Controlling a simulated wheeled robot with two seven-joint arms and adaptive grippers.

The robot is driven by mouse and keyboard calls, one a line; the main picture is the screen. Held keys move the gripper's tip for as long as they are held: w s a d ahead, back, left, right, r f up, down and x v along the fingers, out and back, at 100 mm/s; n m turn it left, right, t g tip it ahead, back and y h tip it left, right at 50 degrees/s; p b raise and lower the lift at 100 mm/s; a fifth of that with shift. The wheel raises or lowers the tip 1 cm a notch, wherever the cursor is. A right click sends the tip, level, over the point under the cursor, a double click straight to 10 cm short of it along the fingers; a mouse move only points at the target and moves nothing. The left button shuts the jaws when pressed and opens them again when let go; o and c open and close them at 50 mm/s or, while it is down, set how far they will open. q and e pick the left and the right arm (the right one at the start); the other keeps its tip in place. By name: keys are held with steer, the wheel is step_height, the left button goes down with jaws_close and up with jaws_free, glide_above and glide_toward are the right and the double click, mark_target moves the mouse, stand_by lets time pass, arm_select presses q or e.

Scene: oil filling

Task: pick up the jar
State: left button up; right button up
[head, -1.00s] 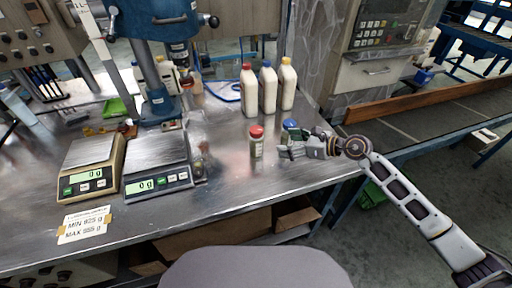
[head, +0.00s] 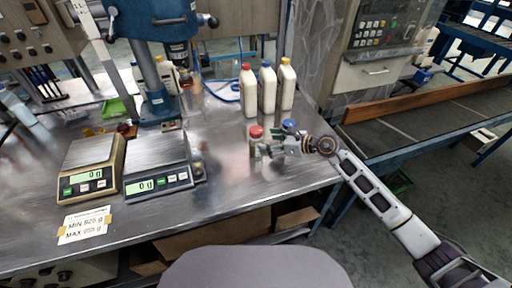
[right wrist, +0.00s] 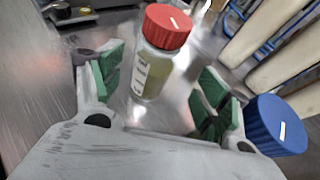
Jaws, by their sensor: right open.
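A small jar (head: 255,147) with a red lid stands upright on the metal table. In the right wrist view the jar (right wrist: 156,62) shows its red lid and label between my open fingers. My right gripper (head: 262,149) is open, and its fingers reach in from the right to the jar. In the right wrist view the green finger pads of my right gripper (right wrist: 155,90) stand on either side of the jar, with a gap on both sides. A blue-lidded jar (right wrist: 277,125) is just right of the gripper; in the head view its lid (head: 289,123) shows behind the gripper. My left gripper is not in view.
Three white bottles (head: 267,90) with red, blue and yellow caps stand behind the gripper. Two scales (head: 157,166) reading 0 g stand to the left. A blue press (head: 155,85) is behind them. The table front between scales and jar is clear.

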mark_target(261, 140)
steer(key=shift+w+a+f, duration=0.1)
steer(key=shift+w+a, duration=0.05)
steer(key=shift+a, duration=0.2)
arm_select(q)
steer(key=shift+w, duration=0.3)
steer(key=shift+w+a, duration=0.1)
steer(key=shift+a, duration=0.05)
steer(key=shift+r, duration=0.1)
arm_select(e)
steer(key=shift+a, duration=0.15)
steer(key=shift+x, duration=2.25)
steer(key=shift+a+f, duration=0.1)
steer(key=shift+a, duration=0.2)
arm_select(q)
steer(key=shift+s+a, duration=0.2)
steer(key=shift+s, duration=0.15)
